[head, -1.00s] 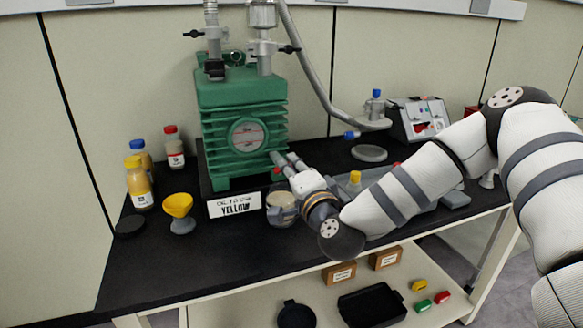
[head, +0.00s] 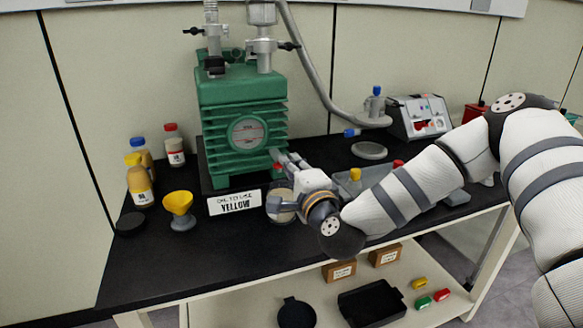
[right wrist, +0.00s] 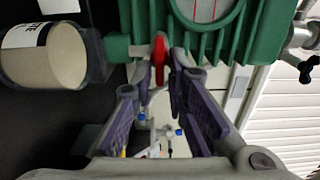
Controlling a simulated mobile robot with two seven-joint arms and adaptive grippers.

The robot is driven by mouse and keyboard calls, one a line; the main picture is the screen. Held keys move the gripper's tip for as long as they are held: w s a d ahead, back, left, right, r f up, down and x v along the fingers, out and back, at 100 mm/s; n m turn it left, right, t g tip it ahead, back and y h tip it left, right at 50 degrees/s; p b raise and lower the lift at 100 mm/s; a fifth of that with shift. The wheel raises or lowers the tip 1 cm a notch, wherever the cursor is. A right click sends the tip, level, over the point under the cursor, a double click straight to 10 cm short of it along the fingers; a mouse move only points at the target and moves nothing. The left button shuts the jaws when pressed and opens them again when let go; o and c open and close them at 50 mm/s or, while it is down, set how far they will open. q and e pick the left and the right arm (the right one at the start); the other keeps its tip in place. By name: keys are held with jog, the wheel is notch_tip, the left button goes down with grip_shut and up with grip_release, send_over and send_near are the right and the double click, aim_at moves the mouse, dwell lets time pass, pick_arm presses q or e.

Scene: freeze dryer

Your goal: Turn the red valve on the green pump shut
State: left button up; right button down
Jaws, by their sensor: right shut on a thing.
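The green pump (head: 243,125) stands on the dark bench at the back left, with a round gauge on its front. The red valve (right wrist: 158,55) is on the pump's lower front; in the head view it is a small red spot (head: 277,168) beside my gripper. My right gripper (right wrist: 160,80) is shut on the red valve, its fingertips on either side of the handle. In the head view the right gripper (head: 282,160) reaches the pump's lower right corner from the right. My left gripper is not in view.
A jar (head: 284,205) stands close under my right gripper. A "YELLOW" label plate (head: 235,203) is at the pump's base. A yellow funnel (head: 179,205) and several bottles (head: 139,182) stand to the left. A grey hose (head: 318,80) hangs at the right.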

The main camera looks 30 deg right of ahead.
jog(key=shift+r, duration=0.1)
jog(key=c, duration=1.8)
grip_release()
jog(key=shift+o, duration=0.2)
jog(key=shift+w, duration=0.15)
jog(key=v, duration=0.7)
jog(key=shift+s, duration=0.3)
jog(key=shift+a, duration=0.15)
